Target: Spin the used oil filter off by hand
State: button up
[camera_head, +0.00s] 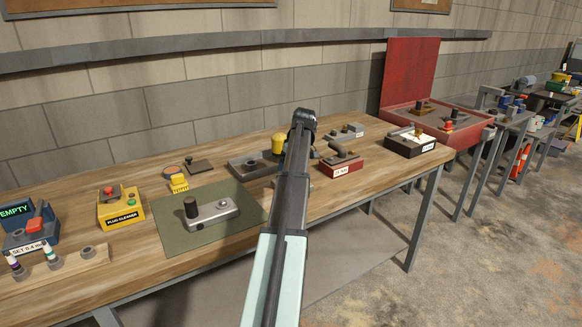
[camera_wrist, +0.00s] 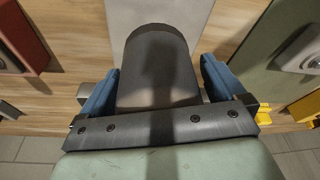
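A dark grey cylinder with a rounded end, which looks like the used oil filter (camera_wrist: 158,75), is in the middle of the wrist view. My gripper (camera_wrist: 160,85) has its two blue fingers spread, one on each side of it. A narrow gap seems to show between the cylinder and the right finger. In the head view my gripper (camera_head: 302,120) is over the middle of the bench, and my arm hides the filter and much of what is below it.
A green mat (camera_head: 235,237) with a grey block lies left of my arm. A red labelled block (camera_head: 345,168) stands close on the right. A yellow cylinder (camera_head: 278,146) and a dark tray (camera_head: 243,168) are just left of my gripper. A yellow plug cleaner (camera_head: 120,212) stands farther left.

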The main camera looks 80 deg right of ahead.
jog(key=shift+d, duration=0.1)
jog(key=v, duration=1.3)
jog(key=shift+s+r, duration=0.1)
jog(key=shift+r, duration=0.1)
jog(key=w+r+n, duration=0.1)
jog(key=w+r, duration=0.1)
jog(key=w, duration=0.6)
jog(key=s+r+n+g, duration=0.1)
jog(key=s+n+g, duration=0.3)
jog(key=n, duration=0.8)
jog(key=f, duration=0.4)
jog(key=s+d+f, duration=0.1)
jog(key=f, duration=0.8)
jog(key=shift+s+d+f, duration=0.25)
jog(key=shift+d+f, duration=0.05)
jog(key=c, duration=1.2)
jog(key=n+t, duration=0.1)
jog(key=n, duration=0.6)
jog(key=shift+w, duration=0.1)
jog(key=shift+c, duration=0.2)
